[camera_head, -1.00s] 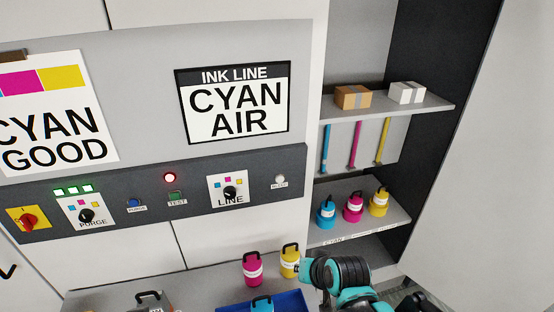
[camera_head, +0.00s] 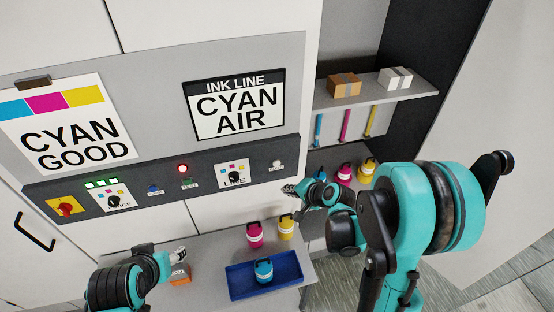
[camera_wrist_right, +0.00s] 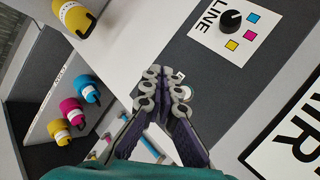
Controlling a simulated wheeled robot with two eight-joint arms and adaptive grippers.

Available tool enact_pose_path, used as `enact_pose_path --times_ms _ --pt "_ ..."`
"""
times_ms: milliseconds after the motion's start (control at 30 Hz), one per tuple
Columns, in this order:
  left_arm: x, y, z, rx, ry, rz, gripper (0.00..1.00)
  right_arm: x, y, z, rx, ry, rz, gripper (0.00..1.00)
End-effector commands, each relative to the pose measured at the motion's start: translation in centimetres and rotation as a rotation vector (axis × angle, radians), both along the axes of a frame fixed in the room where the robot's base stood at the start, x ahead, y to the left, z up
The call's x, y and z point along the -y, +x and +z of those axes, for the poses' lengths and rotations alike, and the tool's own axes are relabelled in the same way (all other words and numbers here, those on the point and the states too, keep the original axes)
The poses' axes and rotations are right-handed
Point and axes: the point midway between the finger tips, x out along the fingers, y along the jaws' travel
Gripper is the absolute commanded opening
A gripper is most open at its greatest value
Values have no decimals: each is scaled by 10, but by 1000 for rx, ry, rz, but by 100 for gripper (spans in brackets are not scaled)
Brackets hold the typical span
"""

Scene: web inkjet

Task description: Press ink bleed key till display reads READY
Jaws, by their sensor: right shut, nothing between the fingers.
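The ink line display (camera_head: 237,107) on the grey panel reads CYAN AIR. The bleed key (camera_head: 277,165) is a small pale round button at the right end of the dark control strip. My right gripper (camera_head: 288,189) is shut and empty, just below and right of the key. In the right wrist view its fingertips (camera_wrist_right: 165,72) are close to the strip and partly cover the key; I cannot tell whether they touch it. My left gripper (camera_head: 181,252) is low at the left, above the counter; its jaw state is unclear.
The line knob (camera_head: 233,180) is left of the key, with a green test button (camera_head: 187,184) further left. Magenta (camera_head: 255,234) and yellow (camera_head: 286,227) bottles stand on the counter behind a blue tray (camera_head: 240,290) holding a cyan bottle (camera_head: 264,270). Shelves are at right.

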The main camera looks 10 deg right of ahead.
Motion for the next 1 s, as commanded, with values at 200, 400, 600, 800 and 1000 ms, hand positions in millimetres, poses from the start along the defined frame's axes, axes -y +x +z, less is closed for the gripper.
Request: enact_pose_path --times_ms 200,400,600,800,1000 --pt "0 0 -1 0 0 0 54 0 0 -1 0 -1 1 0" --pt "0 0 1 0 0 0 54 0 7 0 0 -2 1 0" --pt "0 0 6 0 0 0 54 -2 31 0 -1 -1 2 0" --pt "0 0 12 0 0 0 54 -2 60 1 0 -3 2 0" --pt "0 0 7 0 0 0 54 -3 80 -1 0 -2 1 0"
